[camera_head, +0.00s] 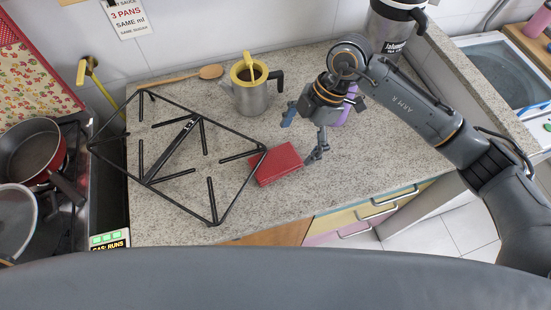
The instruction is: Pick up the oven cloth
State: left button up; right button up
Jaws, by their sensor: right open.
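A flat red rectangular piece that looks like the folded oven cloth (277,163) lies on the speckled counter near its front edge. A corner of the black metal rack rests beside or over its left end; I cannot tell whether they touch. My right gripper (304,134) is open and empty, pointing down, just behind and to the right of the red cloth. One of its fingers comes close to the cloth's right end in the picture. My left gripper is not in view.
The black rack frame (172,107) spreads over the left of the counter (190,227). A steel mug (252,97) with a yellow rim, a wooden spoon (209,72) and a large steel tumbler (392,28) stand or lie behind. Pans (32,150) sit on the hob at left.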

aim_at(283, 157)
jog(key=shift+x, duration=0.75)
jog(key=x, duration=0.1)
jog(key=p+x, duration=0.1)
jog(key=x, duration=0.1)
jog(key=p+x, duration=0.1)
jog(key=x, duration=0.1)
jog(key=shift+w+a+r, duration=0.1)
jog(key=shift+w+a, duration=0.15)
jog(key=shift+a, duration=0.15)
jog(key=shift+f, duration=0.25)
jog(key=c, duration=1.2)
